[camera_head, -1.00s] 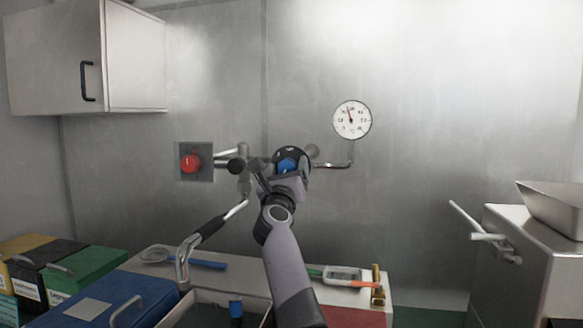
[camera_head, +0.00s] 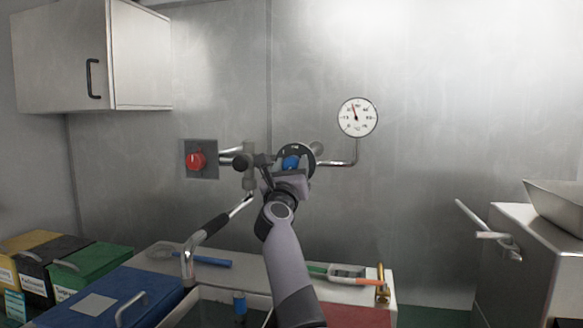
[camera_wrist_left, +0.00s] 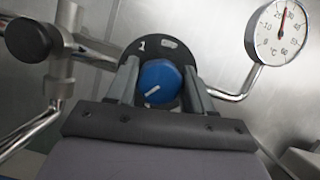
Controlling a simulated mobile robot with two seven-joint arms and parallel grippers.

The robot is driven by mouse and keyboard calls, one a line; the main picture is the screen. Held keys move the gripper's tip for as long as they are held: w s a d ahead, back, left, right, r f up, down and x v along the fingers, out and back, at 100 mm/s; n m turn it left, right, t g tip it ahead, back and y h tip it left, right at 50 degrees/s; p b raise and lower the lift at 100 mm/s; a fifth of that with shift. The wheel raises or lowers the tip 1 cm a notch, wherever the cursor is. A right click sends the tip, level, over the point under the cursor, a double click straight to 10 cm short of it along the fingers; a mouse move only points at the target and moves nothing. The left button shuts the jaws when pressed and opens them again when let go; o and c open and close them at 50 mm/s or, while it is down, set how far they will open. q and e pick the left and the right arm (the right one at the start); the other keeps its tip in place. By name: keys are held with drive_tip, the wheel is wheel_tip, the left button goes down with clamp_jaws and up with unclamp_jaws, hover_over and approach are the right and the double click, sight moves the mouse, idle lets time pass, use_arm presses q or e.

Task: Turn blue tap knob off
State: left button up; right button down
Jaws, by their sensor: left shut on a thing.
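The blue tap knob (camera_head: 291,163) sits on a dark round disc on the wall pipe, partly hidden by my left gripper in the head view. In the left wrist view the blue knob (camera_wrist_left: 160,82) shows a white pointer line slanting between lower left and upper right. A "1" mark is on the dark disc (camera_wrist_left: 140,46) at its upper left. My left gripper (camera_head: 284,172) is at the knob; its fingers (camera_wrist_left: 160,85) are on either side of the knob and shut on it. My right gripper is not in view.
A black knob (camera_head: 241,161) and pipes stand just left of the blue knob. A round temperature gauge (camera_head: 357,117) is up to the right on a bent pipe. A red knob (camera_head: 196,160) is on the wall at left. A counter with boxes lies below.

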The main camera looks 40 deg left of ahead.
use_arm(q)
drive_tip(key=m+t+h, duration=0.1)
drive_tip(key=m+h, duration=0.1)
drive_tip(key=m, duration=0.2)
drive_tip(key=shift+r+m, duration=0.1)
drive_tip(key=shift+m, duration=0.3)
drive_tip(key=m+h, duration=0.2)
drive_tip(key=m, duration=0.1)
drive_tip(key=m+t+h, duration=0.1)
drive_tip(key=m, duration=0.2)
drive_tip(key=shift+m+h, duration=0.3)
drive_tip(key=shift+h, duration=0.1)
drive_tip(key=m+h, duration=0.1)
drive_tip(key=m, duration=0.3)
drive_tip(key=m+g+h, duration=0.1)
drive_tip(key=m+h, duration=0.1)
drive_tip(key=m, duration=0.3)
drive_tip(key=shift+h, duration=0.3)
drive_tip(key=m+g, duration=0.1)
drive_tip(key=m, duration=0.2)
drive_tip(key=shift+m+h, duration=0.3)
drive_tip(key=shift+m, duration=0.1)
drive_tip(key=m+g, duration=0.1)
drive_tip(key=m, duration=0.2)
drive_tip(key=shift+g, duration=0.4)
drive_tip(key=m+g, duration=0.1)
drive_tip(key=m, duration=0.2)
drive_tip(key=shift+m+g+y, duration=0.5)
drive_tip(key=shift+m+g, duration=0.2)
drive_tip(key=shift+m, duration=0.5)
